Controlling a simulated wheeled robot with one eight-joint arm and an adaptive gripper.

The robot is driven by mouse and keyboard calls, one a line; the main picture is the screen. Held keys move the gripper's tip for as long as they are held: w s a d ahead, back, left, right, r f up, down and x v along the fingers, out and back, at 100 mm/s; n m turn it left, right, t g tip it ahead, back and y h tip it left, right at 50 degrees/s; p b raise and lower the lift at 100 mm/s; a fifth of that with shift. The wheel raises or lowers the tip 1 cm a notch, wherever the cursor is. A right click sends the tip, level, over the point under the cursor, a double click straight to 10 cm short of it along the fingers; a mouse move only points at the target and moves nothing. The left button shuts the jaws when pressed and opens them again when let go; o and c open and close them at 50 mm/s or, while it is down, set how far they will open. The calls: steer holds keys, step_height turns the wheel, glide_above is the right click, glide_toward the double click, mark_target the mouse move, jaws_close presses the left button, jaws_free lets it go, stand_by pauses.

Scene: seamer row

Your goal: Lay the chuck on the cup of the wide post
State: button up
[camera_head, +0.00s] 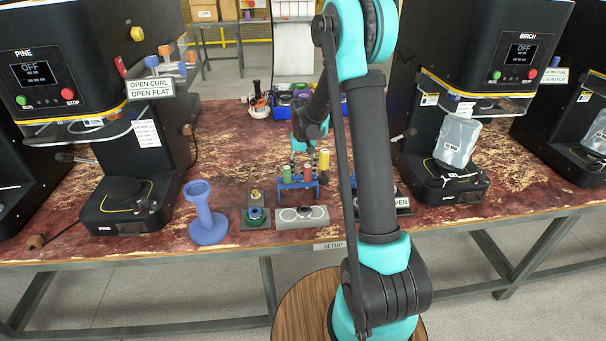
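A blue post (206,222) with a broad round base and a cup-like top stands upright at the front of the bench, left of centre; its cup looks empty. I cannot tell for certain which piece is the chuck. My gripper (309,140) is over the bench behind the small blue rack, small and partly hidden by my arm. Its fingers are not clear, and I see nothing held.
The blue rack (299,184) holds several coloured cylinders. The PINE seamer (125,190) stands left, the BIRCH seamer (442,185) right, with a clear pouch on it. A blue tray (284,112) is at the back. Bench surface left of the rack is fairly free.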

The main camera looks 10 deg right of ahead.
steer(key=shift+f, duration=0.75)
steer(key=o, duration=1.1)
steer(key=shift+f, duration=0.1)
